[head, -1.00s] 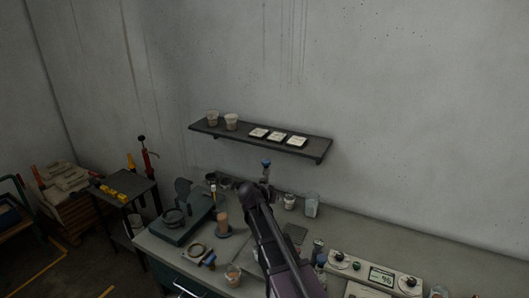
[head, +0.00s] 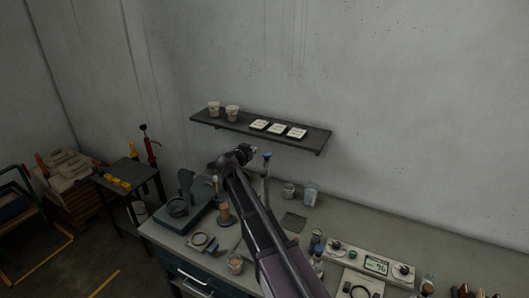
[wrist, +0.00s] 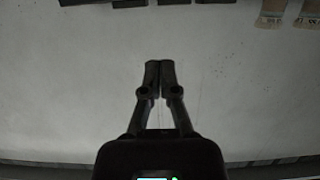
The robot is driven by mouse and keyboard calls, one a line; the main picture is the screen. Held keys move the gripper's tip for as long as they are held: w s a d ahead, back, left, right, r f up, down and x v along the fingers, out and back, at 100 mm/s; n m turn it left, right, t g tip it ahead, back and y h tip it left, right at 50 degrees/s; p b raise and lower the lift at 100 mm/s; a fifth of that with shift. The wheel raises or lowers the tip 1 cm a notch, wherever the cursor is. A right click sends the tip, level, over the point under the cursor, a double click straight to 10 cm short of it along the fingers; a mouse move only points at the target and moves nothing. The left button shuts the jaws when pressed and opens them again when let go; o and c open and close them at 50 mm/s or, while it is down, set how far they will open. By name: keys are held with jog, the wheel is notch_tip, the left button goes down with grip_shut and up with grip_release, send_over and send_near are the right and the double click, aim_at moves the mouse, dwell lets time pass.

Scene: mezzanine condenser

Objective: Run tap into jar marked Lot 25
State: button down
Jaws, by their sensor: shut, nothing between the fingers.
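My gripper (wrist: 160,72) is shut and empty; the wrist view shows its fingertips together in front of the grey wall. In the head view my arm reaches up over the bench, its end near a blue-topped tap (head: 267,156) at the back of the bench. The tap's spout and lower part are partly hidden by my arm. Several jars stand on the bench: a small one (head: 289,190) and a taller clear one (head: 310,193) right of the tap, and one with brownish contents (head: 235,264) at the front. No lot marking is readable, so I cannot tell which is Lot 25.
A wall shelf (head: 215,121) above the bench holds two cups (head: 232,113) and three white cards (head: 278,128). A green device (head: 177,207) stands at the bench's left, a control box with a display (head: 375,265) at right. Bare bench lies at the back right.

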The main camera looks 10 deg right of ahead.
aim_at(265, 155)
jog(key=b+x, duration=0.1)
jog(key=x, duration=0.2)
jog(key=b+x, duration=0.1)
jog(key=x, duration=0.3)
jog(key=f+b+x, duration=0.1)
jog(key=x, duration=0.2)
jog(key=shift+f+b, duration=1.45)
jog(key=shift+b, duration=0.25)
jog(key=shift+f, duration=0.15)
